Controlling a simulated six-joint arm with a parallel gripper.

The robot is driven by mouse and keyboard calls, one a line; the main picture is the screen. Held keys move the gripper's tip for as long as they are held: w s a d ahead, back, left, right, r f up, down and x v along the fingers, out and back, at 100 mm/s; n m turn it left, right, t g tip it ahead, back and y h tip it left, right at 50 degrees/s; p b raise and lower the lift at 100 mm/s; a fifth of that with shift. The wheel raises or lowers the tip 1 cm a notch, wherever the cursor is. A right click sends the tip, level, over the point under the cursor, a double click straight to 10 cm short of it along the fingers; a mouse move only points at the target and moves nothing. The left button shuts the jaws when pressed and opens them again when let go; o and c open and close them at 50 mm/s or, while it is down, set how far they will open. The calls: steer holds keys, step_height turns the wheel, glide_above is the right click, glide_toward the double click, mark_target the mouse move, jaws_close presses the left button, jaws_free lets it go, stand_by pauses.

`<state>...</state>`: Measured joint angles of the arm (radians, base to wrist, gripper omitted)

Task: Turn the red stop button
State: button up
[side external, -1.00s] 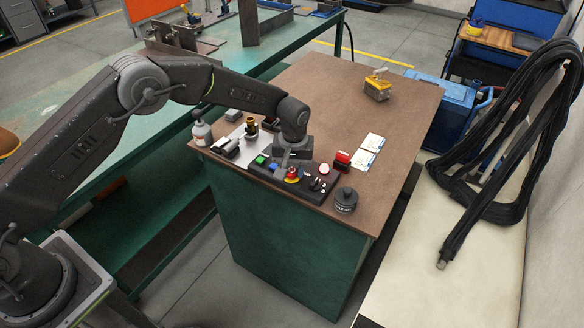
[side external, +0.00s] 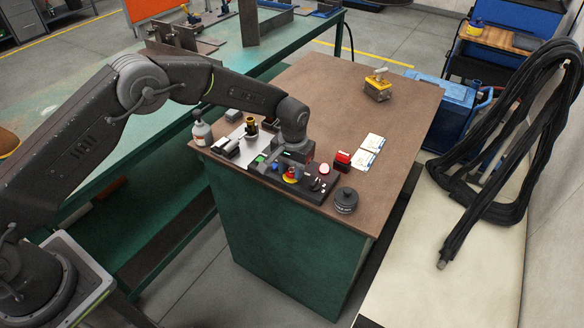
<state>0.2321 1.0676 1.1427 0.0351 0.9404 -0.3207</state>
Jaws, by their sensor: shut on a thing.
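The red stop button (side external: 291,174) sits on a yellow base on the black control box (side external: 322,197), near the front edge of the brown table. My gripper (side external: 288,167) reaches down over the box and is shut on the red button. The gripper body hides part of the button and the back of the box. A green button (side external: 260,159) shows to the left of the red button, partly covered. A pale red dome (side external: 324,168) and small switches are on the right part of the box.
A dark round weight (side external: 346,200) stands right of the box. A red block (side external: 342,160) and white cards (side external: 369,150) lie behind it. A bottle (side external: 202,131) and small parts are at the left. A yellow item (side external: 377,86) sits far back. The table's middle (side external: 345,110) is clear.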

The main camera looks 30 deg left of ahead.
steer(key=shift+m, duration=1.2)
steer(key=o, duration=0.9)
steer(key=shift+o, duration=0.2)
steer(key=shift+r, duration=0.1)
step_height(320, 180, up, 14)
steer(key=shift+d+f, duration=0.2)
